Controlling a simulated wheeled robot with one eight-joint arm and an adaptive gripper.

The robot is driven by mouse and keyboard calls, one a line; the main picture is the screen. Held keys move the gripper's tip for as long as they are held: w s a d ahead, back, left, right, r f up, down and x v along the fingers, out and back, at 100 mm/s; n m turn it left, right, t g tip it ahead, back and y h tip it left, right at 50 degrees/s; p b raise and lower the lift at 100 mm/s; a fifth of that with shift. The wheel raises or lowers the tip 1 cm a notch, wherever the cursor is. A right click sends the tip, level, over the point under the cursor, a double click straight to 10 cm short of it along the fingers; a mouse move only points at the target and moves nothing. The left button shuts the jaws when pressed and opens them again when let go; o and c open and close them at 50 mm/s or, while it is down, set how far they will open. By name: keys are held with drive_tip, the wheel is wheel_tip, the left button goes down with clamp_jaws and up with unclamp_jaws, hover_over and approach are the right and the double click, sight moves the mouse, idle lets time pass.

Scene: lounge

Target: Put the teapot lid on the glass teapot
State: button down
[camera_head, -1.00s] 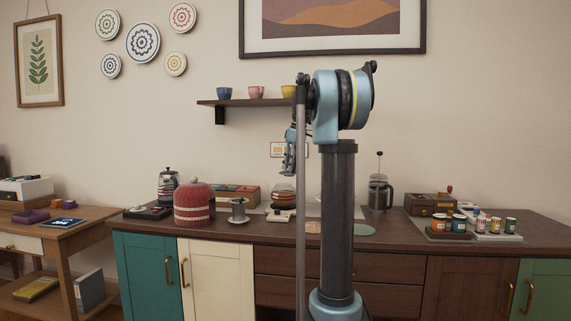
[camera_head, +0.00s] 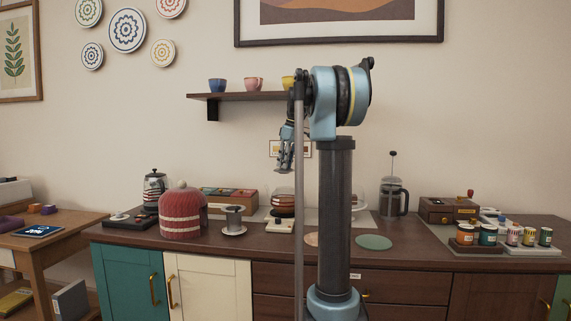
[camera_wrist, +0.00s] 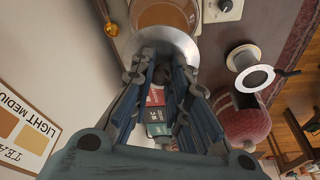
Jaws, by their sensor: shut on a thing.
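My gripper (camera_head: 285,160) hangs in front of the wall above the counter, pointing down, left of my column. In the wrist view my gripper (camera_wrist: 161,78) is shut on a pale, shiny round disc that looks like the teapot lid (camera_wrist: 165,38). The fingers hide part of it. A glass vessel with brown liquid, probably the glass teapot (camera_head: 283,198), stands on the counter below my gripper. In the wrist view it (camera_wrist: 165,14) lies just beyond the lid, partly cut off by the top edge. The lid is apart from it.
A cream device (camera_head: 280,225) stands by the vessel. A red knitted cozy (camera_head: 183,215), a metal dripper (camera_head: 234,220) and a box of packets (camera_head: 229,200) are to the left. A French press (camera_head: 393,195) and jars (camera_head: 488,234) are right. A shelf (camera_head: 240,97) with cups is above.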

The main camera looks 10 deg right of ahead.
drive_tip(key=shift+w+d+f, duration=0.1)
drive_tip(key=shift+d+f, duration=0.1)
drive_tip(key=shift+f, duration=3.05)
drive_tip(key=shift+f, duration=0.4)
drive_tip(key=c, duration=1.5)
unclamp_jaws()
drive_tip(key=shift+o, duration=0.2)
drive_tip(key=v, duration=1.2)
drive_tip(key=shift+s, duration=0.2)
